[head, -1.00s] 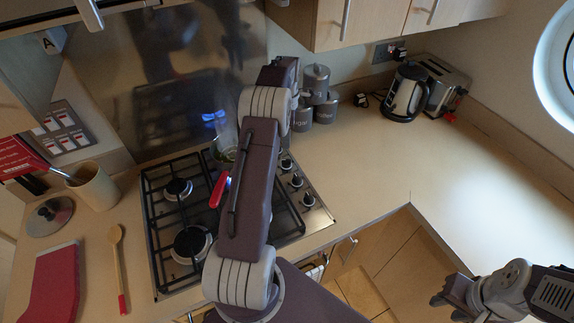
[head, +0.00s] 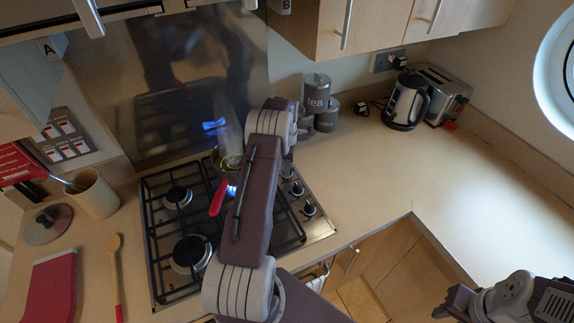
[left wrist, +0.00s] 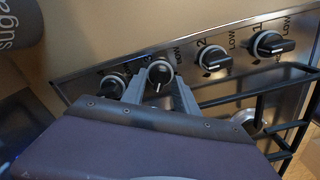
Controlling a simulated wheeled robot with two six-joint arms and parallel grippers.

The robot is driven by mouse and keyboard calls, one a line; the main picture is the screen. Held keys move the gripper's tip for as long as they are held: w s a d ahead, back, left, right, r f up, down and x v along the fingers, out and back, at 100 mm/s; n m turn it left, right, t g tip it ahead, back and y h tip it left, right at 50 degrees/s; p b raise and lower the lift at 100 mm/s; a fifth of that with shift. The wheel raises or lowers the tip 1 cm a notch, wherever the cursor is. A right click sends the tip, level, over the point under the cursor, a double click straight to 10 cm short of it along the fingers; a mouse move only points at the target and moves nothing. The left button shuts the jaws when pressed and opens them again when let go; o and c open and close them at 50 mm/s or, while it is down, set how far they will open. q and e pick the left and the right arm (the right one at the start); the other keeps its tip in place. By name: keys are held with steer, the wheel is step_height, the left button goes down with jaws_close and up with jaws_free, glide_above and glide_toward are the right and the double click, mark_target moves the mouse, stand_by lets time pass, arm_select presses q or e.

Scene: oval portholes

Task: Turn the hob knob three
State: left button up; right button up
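The hob (head: 165,255) has a row of black knobs along its right side. In the left wrist view, knob 1 (left wrist: 273,45) and knob 2 (left wrist: 213,60) are at the right, and their pointers lie roughly sideways. Knob three (left wrist: 160,73) is third from the right, its pointer roughly upright in the picture; a fourth knob (left wrist: 112,86) is left of it. My left gripper (left wrist: 158,90) is open, one finger on each side of knob three; contact is unclear. My left arm hides this gripper in the head view. My right gripper (head: 456,302) is at the lower right, far from the hob.
A pan with a red handle (head: 219,198) stands on the hob beside my left arm. Black pan supports (left wrist: 240,95) run close to the knobs. Canisters (head: 316,95), a kettle (head: 407,100) and a toaster (head: 446,90) stand behind. The right counter is clear.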

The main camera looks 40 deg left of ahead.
arm_select(q)
jaws_close()
steer(key=shift+m, duration=0.3)
steer(key=m, duration=0.5)
steer(key=shift+m, duration=0.4)
steer(key=m, duration=0.5)
steer(key=shift+m, duration=0.4)
jaws_free()
